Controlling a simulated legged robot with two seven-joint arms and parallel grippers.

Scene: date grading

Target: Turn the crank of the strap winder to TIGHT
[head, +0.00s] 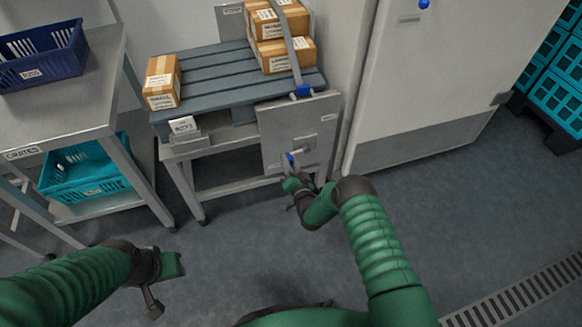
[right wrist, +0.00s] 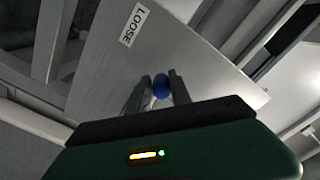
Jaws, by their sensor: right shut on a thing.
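The strap winder's grey upright plate (head: 272,130) stands at the front right of the slatted pallet. Its crank has a blue knob (head: 291,158), low on the plate, with a pale hub (head: 304,149) up and right of it. My right gripper (head: 290,170) is at the knob. In the right wrist view its two dark fingers (right wrist: 158,84) are shut on the blue knob (right wrist: 161,86). The LOOSE label (right wrist: 136,24) shows on the plate there; I cannot read a TIGHT label. My left gripper (head: 165,285) hangs over the floor, away from the winder; its jaw opening is unclear.
A grey strap (head: 287,40) runs over stacked cartons (head: 285,55) on the pallet (head: 220,75). Another carton (head: 162,82) stands at left. A steel table (head: 85,95) carries a dark blue crate (head: 40,52); a teal crate (head: 85,175) is below.

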